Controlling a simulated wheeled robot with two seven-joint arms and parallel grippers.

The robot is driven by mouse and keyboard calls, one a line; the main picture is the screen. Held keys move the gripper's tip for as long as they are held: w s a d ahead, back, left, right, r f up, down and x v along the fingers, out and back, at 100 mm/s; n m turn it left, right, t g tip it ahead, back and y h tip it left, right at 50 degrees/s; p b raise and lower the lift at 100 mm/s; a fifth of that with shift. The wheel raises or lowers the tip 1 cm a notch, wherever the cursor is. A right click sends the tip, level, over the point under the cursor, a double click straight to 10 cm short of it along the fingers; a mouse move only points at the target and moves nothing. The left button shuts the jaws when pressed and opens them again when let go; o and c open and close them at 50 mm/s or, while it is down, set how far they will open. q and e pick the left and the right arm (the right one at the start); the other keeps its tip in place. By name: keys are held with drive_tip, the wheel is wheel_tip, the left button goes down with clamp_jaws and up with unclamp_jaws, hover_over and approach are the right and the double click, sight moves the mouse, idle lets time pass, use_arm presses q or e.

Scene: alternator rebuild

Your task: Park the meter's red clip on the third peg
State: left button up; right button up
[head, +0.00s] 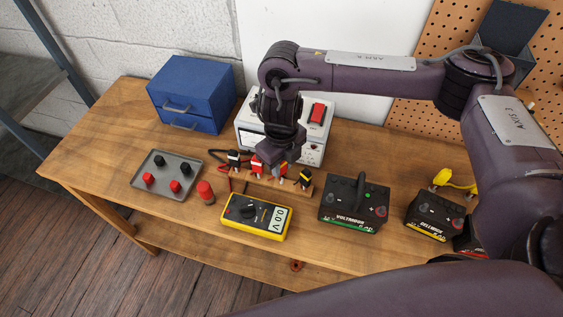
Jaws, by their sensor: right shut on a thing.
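The yellow multimeter (256,216) lies near the front of the bench and its display reads about 0.0 V. Behind it is a low wooden peg rail (243,178). A black clip (234,158) is at the rail's left end, and a dark clip with yellow (305,180) is at its right end. My right gripper (275,168) points down over the middle of the rail, shut on a red clip (257,165). The gripper hides part of the clip and the pegs there, so I cannot tell whether the clip touches a peg. My left gripper is out of view.
A grey tray (150,186) with red and black knobs and a red cylinder (205,192) are at left. A blue drawer box (190,92) and a white unit (312,148) stand behind. Batteries (353,205) (432,215) are at right. Bare wood lies at the front left.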

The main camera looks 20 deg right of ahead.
drive_tip(key=shift+f+b, duration=0.75)
drive_tip(key=shift+f, duration=0.3)
drive_tip(key=o, duration=0.8)
drive_tip(key=shift+r, duration=0.1)
wheel_tip(320, 180, up, 9)
drive_tip(key=p, duration=0.8)
drive_tip(key=shift+f, duration=0.35)
